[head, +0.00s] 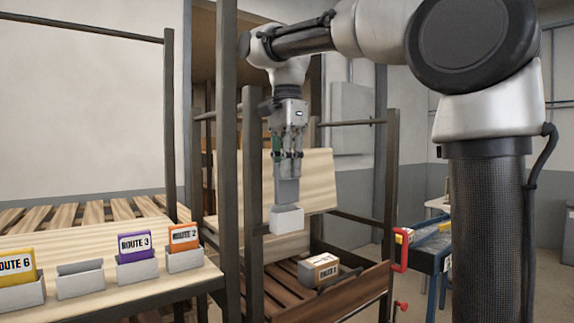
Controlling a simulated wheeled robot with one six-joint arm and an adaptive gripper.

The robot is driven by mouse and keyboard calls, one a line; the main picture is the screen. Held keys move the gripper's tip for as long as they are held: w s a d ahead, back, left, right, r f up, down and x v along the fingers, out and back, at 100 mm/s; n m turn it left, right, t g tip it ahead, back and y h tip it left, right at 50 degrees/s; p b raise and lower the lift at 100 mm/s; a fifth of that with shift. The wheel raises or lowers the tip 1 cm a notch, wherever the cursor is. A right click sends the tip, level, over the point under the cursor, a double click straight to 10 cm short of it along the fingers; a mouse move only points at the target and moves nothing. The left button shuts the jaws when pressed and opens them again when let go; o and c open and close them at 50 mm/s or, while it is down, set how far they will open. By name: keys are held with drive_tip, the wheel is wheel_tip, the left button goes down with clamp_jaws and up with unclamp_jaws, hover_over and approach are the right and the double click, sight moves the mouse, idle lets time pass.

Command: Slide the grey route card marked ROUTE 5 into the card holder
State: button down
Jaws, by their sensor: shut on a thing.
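My gripper (287,158) points straight down and is shut on a grey card (286,190). The card hangs upright below the fingers, seen with no readable marking from here. Directly below it is a pale card holder (287,220) by the dark rack frame. The card's lower end meets the holder's top edge in this view. I cannot tell how deep the card sits in it, or whether it is inside at all.
On the left shelf (120,297), holders carry a yellow ROUTE 6 card (16,268), a purple ROUTE 3 card (136,246) and an orange ROUTE 2 card (184,238). One holder (80,280) there is empty. A labelled box (318,270) lies low in the rack. Dark posts (252,190) stand close to my gripper.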

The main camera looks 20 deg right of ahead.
sight(287, 203)
drive_tip(key=shift+f, duration=0.3)
idle(0.4)
drive_tip(key=shift+f, duration=0.7)
drive_tip(key=shift+f, duration=0.65)
drive_tip(key=shift+f, duration=0.35)
drive_tip(key=shift+f, duration=0.2)
drive_tip(key=c, duration=1.4)
unclamp_jaws()
drive_tip(key=shift+o, duration=0.2)
